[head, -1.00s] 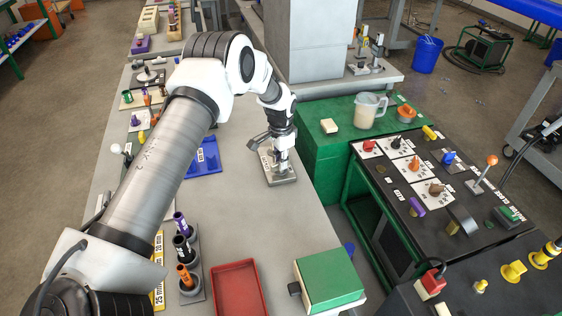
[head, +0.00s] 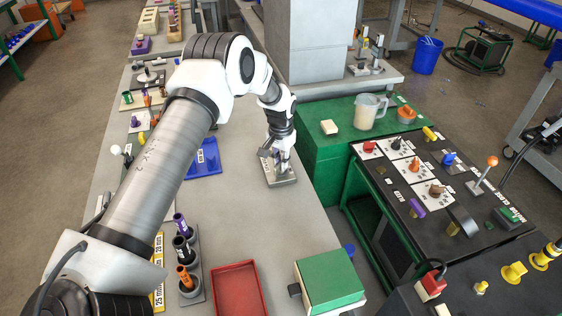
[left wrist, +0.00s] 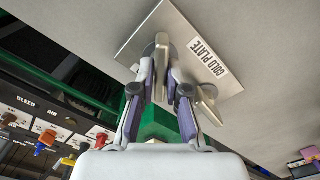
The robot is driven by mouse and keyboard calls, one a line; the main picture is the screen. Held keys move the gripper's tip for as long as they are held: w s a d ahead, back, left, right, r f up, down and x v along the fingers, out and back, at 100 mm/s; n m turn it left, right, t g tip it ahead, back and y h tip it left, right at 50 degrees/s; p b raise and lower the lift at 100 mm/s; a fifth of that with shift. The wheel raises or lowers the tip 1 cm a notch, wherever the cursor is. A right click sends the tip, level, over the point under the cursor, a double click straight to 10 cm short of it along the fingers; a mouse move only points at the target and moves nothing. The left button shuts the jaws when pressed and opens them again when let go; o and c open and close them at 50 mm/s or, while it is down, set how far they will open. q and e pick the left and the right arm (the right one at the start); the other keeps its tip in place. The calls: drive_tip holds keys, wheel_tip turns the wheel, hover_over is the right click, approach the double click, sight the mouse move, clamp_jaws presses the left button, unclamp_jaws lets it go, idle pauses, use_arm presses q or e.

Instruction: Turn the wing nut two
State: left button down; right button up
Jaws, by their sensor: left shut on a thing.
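A grey metal plate (head: 284,181) lies on the long grey bench under my left gripper (head: 279,163). In the left wrist view the plate (left wrist: 137,42) has a "COLD PLATE" label and carries two silver wing-shaped pieces. My left gripper (left wrist: 161,80) points down at the plate, with its fingers shut around the nearer-centre silver piece, the wing nut (left wrist: 163,56). The other silver piece (left wrist: 209,104) stands outside the right finger. The fingers hide part of the held nut. My right gripper is in neither view.
A blue tray (head: 206,160) lies left of the plate. A red tray (head: 239,290) and a green box (head: 330,281) are at the bench's near end. A green cabinet (head: 318,155) stands close on the right, beside a dark control panel (head: 400,205).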

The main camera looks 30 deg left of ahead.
use_arm(q)
drive_tip(key=shift+s+f, duration=0.35)
drive_tip(key=shift+f, duration=0.1)
drive_tip(key=c, duration=1.2)
unclamp_jaws()
drive_tip(key=shift+d, duration=0.1)
drive_tip(key=shift+w, duration=0.15)
drive_tip(key=shift+w+r, duration=0.1)
drive_tip(key=shift+r, duration=0.05)
drive_tip(key=shift+w+r, duration=0.1)
drive_tip(key=shift+r, duration=0.35)
wheel_tip(320, 180, up, 11)
